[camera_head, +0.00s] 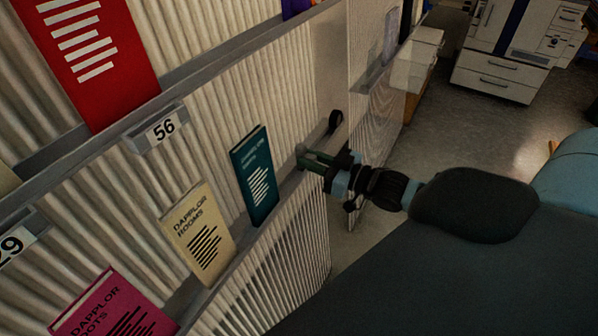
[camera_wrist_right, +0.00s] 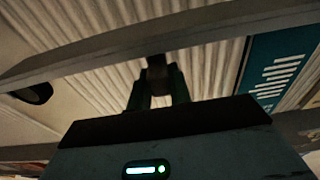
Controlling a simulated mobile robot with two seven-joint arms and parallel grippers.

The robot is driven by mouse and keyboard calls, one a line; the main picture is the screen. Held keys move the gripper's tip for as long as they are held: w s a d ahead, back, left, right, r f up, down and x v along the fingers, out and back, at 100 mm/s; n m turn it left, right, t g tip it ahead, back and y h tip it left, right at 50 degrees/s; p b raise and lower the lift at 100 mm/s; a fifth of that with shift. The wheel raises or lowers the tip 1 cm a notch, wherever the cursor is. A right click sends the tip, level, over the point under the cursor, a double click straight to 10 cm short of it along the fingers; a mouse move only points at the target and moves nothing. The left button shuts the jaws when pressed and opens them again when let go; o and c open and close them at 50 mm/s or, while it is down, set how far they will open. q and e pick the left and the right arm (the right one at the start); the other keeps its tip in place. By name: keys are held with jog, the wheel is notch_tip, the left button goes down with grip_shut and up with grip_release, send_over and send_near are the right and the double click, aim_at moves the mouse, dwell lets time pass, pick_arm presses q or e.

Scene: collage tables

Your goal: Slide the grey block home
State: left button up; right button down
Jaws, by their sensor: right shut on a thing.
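My right gripper (camera_head: 313,160) reaches the wall rack's ledge from the right in the head view. Its two dark green fingers (camera_wrist_right: 158,92) show in the wrist view, shut on a small grey block (camera_wrist_right: 157,73). The block sits at the rack's lower rail (camera_wrist_right: 110,52), which crosses in front of it. In the head view only a small pale part of the block (camera_head: 301,149) shows at the fingertips; the rest is hidden by the gripper. My left gripper is not in view.
A teal booklet (camera_head: 258,180) stands on the ledge left of the gripper, with a cream booklet (camera_head: 199,232) further left. A dark round knob (camera_head: 335,121) sits near the rail's far end, beyond the gripper.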

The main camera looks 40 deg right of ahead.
jog(key=shift+w+d+f, duration=0.15)
jog(key=shift+w+d, duration=0.15)
jog(key=shift+d, duration=0.5)
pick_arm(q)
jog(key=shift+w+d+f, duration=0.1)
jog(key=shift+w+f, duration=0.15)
pick_arm(e)
jog(key=shift+w+d, duration=0.1)
jog(key=c, duration=1.3)
grip_release()
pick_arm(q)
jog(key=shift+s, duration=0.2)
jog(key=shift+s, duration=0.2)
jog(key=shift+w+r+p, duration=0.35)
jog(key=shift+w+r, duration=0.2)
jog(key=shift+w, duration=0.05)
pick_arm(e)
jog(key=shift+v, duration=3.95)
